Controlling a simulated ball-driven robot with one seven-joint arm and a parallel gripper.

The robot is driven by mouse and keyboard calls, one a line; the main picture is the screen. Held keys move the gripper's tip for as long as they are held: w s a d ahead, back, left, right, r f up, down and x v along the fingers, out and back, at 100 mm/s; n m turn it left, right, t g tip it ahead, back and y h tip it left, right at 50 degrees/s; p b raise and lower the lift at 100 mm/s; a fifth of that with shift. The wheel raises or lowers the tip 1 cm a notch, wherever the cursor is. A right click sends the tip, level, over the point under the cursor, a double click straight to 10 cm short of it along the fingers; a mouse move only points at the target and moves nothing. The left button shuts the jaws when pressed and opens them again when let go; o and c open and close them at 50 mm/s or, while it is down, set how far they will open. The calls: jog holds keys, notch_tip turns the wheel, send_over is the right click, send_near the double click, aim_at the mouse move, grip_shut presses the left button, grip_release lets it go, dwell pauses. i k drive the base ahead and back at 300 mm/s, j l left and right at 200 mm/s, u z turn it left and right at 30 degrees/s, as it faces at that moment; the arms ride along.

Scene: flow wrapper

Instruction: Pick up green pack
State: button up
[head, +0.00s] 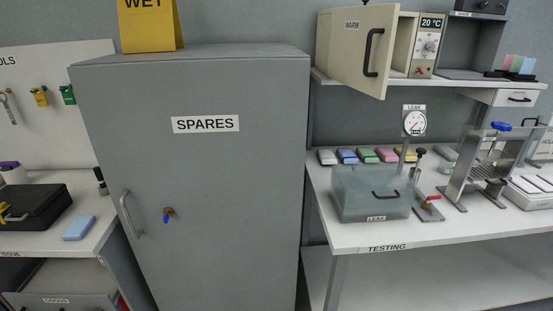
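The green pack (367,156) lies on the white testing table (400,237), toward the back. It sits in a row of small packs, between a blue pack (347,156) on its left and a pink pack (387,155) on its right. It stands behind the translucent box labelled LEAK (365,197), and nothing visibly covers its top. My gripper is not in view.
A grey SPARES cabinet (200,210) stands left of the table.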

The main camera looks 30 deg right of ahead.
aim_at(366, 154)
jog(key=l+u, duration=0.4)
jog(key=l, duration=0.2)
jog(key=l+u, duration=0.4)
jog(key=l, duration=0.2)
jog(key=k+l+u, duration=0.15)
jog(key=l+u, duration=0.25)
jog(key=l, duration=0.15)
